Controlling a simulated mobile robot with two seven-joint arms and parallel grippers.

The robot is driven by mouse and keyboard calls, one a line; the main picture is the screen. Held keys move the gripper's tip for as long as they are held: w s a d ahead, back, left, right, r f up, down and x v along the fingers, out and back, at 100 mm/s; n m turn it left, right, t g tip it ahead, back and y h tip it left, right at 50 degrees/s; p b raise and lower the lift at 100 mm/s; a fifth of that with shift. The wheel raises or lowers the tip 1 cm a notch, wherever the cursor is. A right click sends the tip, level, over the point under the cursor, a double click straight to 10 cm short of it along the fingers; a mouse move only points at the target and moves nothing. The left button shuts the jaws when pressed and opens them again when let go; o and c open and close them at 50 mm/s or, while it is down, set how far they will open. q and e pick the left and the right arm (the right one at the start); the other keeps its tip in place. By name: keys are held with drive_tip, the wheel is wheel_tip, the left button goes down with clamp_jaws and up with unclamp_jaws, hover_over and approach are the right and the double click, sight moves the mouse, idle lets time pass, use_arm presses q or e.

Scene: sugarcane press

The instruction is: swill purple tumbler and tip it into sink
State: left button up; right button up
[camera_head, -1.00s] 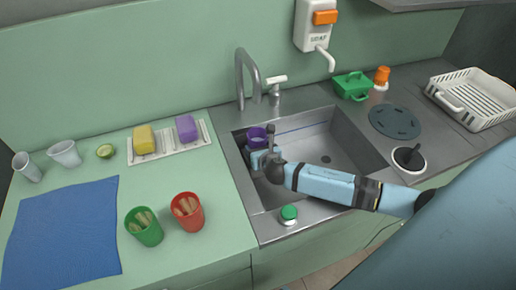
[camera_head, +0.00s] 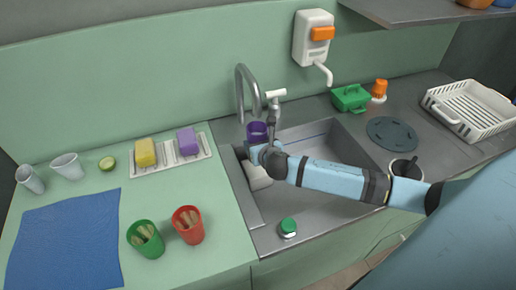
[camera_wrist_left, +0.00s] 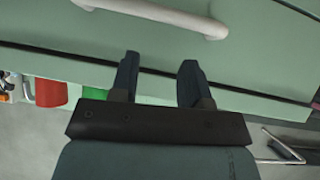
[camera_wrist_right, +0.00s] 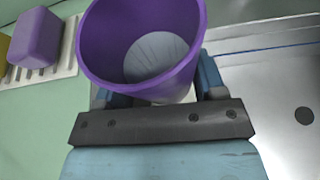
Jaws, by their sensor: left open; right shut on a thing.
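The purple tumbler (camera_head: 257,131) is in my right gripper (camera_head: 262,150), at the left part of the sink under the faucet (camera_head: 243,90). In the right wrist view the tumbler (camera_wrist_right: 140,50) is held between the two fingers, its open mouth toward the camera and a pale grey inside showing. Whether it holds water I cannot tell. The metal sink (camera_head: 325,185) lies below and to the right. My left gripper (camera_wrist_left: 158,75) is open and empty in the left wrist view, before a green cabinet front; it is not in the head view.
A green cup (camera_head: 145,238) and a red cup (camera_head: 188,224) holding sticks stand left of the sink. Sponges (camera_head: 146,153) sit on a rack behind them. A green-topped item (camera_head: 288,227) is on the sink's front edge. A white dish rack (camera_head: 472,112) stands far right.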

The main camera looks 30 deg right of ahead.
sight(250, 139)
drive_tip(key=shift+w+r, duration=0.15)
drive_tip(key=shift+r, duration=0.35)
drive_tip(key=shift+w+d+r+p, duration=0.1)
drive_tip(key=shift+w+p, duration=0.15)
drive_tip(key=shift+w, duration=0.2)
drive_tip(key=shift+w+d+r+p, duration=0.1)
drive_tip(key=shift+w+p, duration=0.1)
drive_tip(key=shift+w, duration=0.2)
drive_tip(key=shift+w+a+r+p, duration=0.15)
drive_tip(key=shift+a+p, duration=0.35)
drive_tip(key=shift+a, duration=0.45)
drive_tip(key=shift+s+a+p, duration=0.15)
drive_tip(key=shift+s+p, duration=0.5)
drive_tip(key=shift+s, duration=0.3)
drive_tip(key=shift+s+d+p, duration=0.15)
drive_tip(key=shift+d+p, duration=0.25)
drive_tip(key=shift+d, duration=0.5)
drive_tip(key=shift+w+d, duration=0.15)
drive_tip(key=shift+w, duration=0.8)
drive_tip(key=shift+w+a+p, duration=0.15)
drive_tip(key=shift+a+p, duration=0.45)
drive_tip(key=shift+a, duration=0.3)
drive_tip(key=shift+s+a+p, duration=0.2)
drive_tip(key=shift+s+p, duration=0.2)
drive_tip(key=shift+s, duration=0.55)
drive_tip(key=shift+s+d+p, duration=0.2)
drive_tip(key=shift+d+p, duration=0.3)
drive_tip(key=shift+d, duration=0.45)
